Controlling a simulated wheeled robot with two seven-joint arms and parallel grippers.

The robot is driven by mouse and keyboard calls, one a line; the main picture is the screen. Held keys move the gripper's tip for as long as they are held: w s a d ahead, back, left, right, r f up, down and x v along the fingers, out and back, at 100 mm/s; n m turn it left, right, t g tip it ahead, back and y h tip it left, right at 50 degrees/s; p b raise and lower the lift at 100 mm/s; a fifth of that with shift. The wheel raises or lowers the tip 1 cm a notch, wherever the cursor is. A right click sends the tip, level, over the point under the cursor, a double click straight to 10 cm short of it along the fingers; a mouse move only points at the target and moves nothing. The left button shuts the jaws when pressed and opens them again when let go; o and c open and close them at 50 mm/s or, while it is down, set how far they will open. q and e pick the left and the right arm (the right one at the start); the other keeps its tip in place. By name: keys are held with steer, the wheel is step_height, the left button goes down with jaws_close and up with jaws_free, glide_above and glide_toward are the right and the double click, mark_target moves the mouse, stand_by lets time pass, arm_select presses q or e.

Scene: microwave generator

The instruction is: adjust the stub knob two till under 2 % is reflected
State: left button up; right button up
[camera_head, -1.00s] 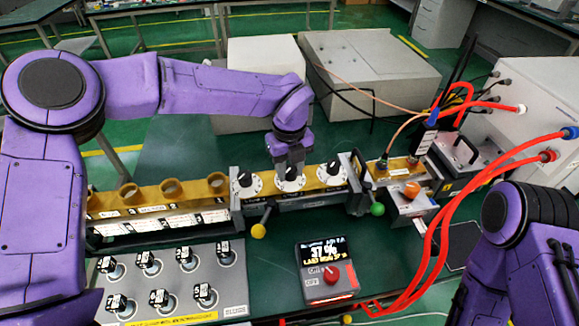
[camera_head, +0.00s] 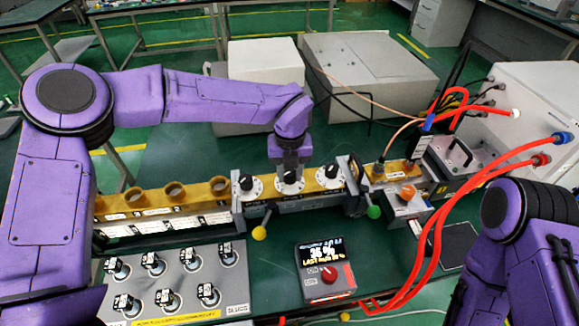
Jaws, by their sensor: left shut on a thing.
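Three black stub knobs on white dials sit in a row on the brass waveguide tuner (camera_head: 312,187). The left knob (camera_head: 246,183) and the right knob (camera_head: 332,171) are uncovered. My left gripper (camera_head: 290,170) points down and is shut on the middle knob (camera_head: 290,178), whose top it partly hides. The meter box (camera_head: 325,270) in front has a lit display (camera_head: 320,251) that seems to read 36 %, with smaller text too blurred to read surely. My right arm is at the right edge; its gripper is out of view.
A grey panel (camera_head: 237,292) with several black-capped stubs lies at front left. Yellow (camera_head: 259,233) and green (camera_head: 374,212) ball handles stick out in front of the tuner. Red cables (camera_head: 436,240) arc down on the right.

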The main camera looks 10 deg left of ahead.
mark_target(291, 171)
arm_select(q)
steer(key=m+p, duration=0.2)
steer(key=m, duration=0.1)
steer(key=m+p, duration=0.1)
steer(key=shift+w+r+m, duration=0.15)
steer(key=shift+r+m, duration=0.1)
steer(key=shift+m, duration=0.05)
steer(key=m+p, duration=0.2)
steer(key=m, duration=0.2)
steer(key=shift+d+f+p, duration=0.1)
steer(key=shift+p, duration=0.2)
steer(key=shift+m, duration=0.3)
steer(key=o, duration=1)
steer(key=shift+f, duration=0.1)
step_height(291, 171, up, 9)
steer(key=shift+r+b, duration=0.15)
steer(key=shift+b, duration=1.05)
steer(key=shift+r, duration=0.6)
